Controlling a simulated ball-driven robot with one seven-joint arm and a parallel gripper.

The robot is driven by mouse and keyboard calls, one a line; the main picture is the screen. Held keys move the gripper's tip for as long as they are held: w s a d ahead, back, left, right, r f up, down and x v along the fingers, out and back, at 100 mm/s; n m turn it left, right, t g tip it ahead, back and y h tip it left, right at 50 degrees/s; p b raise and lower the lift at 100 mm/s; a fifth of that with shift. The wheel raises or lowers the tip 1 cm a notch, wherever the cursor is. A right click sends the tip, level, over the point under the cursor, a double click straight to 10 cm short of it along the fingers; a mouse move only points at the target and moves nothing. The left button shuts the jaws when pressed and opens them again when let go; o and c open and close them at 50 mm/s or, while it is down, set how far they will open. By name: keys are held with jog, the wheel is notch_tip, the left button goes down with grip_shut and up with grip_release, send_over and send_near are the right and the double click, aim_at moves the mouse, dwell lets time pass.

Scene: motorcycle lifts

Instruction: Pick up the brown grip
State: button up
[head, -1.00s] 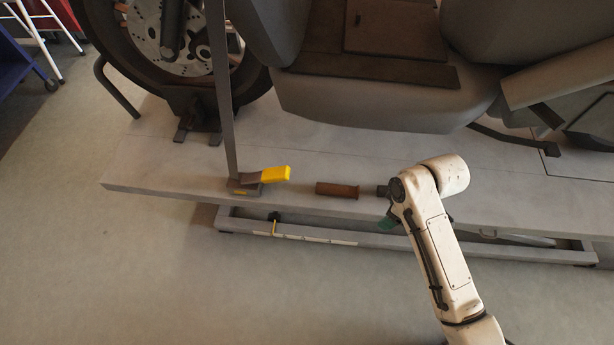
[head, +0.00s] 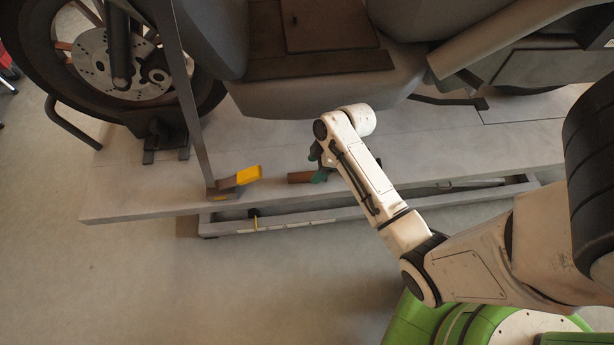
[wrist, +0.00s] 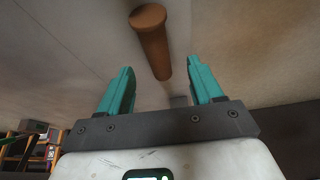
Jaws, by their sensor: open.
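The brown grip (head: 301,177) is a short cylinder lying on the grey lift platform (head: 262,205). In the head view its right part is hidden behind my gripper (head: 318,165). In the wrist view the brown grip (wrist: 151,42) runs from the top centre down toward the space between the two teal fingers. My gripper (wrist: 165,88) is open, with one finger on each side of the grip's line. The grip's lower end shows between or just beyond the fingertips; I cannot tell how far apart they are in depth. No contact is visible.
A motorcycle with a grey body (head: 310,85) and wheel (head: 105,60) stands behind. The platform between the pedal and grip is clear.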

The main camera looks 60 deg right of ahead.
aim_at(309, 174)
jog(key=x, duration=0.1)
jog(key=b+x, duration=0.1)
jog(key=x, duration=0.3)
jog(key=shift+d+f+b, duration=0.1)
jog(key=shift+d+b, duration=0.15)
jog(key=shift+b, duration=0.05)
jog(key=c, duration=1.1)
jog(key=shift+c, duration=0.2)
